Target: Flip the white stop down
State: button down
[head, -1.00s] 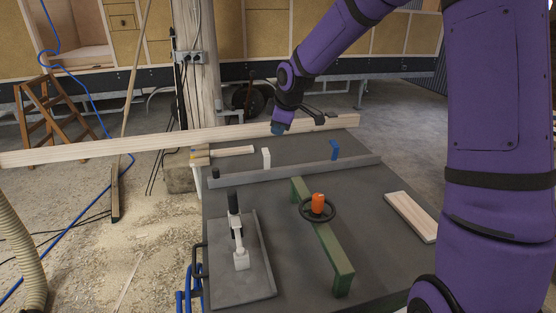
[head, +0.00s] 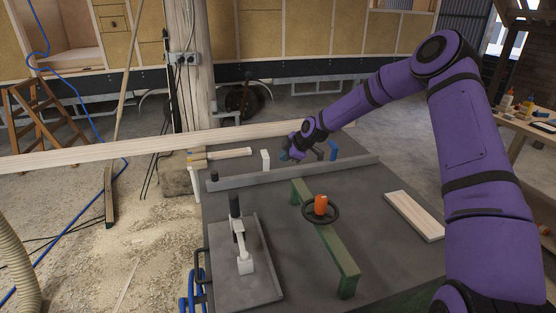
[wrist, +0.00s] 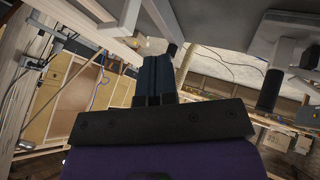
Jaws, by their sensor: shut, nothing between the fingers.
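The white stop (head: 265,160) stands upright on the far side of the long grey fence (head: 240,180) across the table. My gripper (head: 284,155) is low, just right of the white stop, with its fingers pointing left towards it. A small gap seems to separate them, though contact is hard to judge. In the wrist view my dark fingers (wrist: 153,78) are together with nothing between them. I cannot surely pick out the white stop in the wrist view. A blue stop (head: 333,149) stands upright to the right, beside my wrist.
A long timber beam (head: 130,148) lies across the back of the table. A green bar (head: 335,250) with an orange-knobbed handwheel (head: 321,207) and a grey tray with a toggle clamp (head: 243,262) are nearer. A short board (head: 414,215) lies right.

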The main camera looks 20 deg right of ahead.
aim_at(265, 161)
jog(key=w+a+f, duration=0.3)
jog(key=w+f, duration=0.3)
jog(key=w, duration=0.2)
jog(key=shift+w+a+f, duration=0.3)
jog(key=shift+a, duration=0.1)
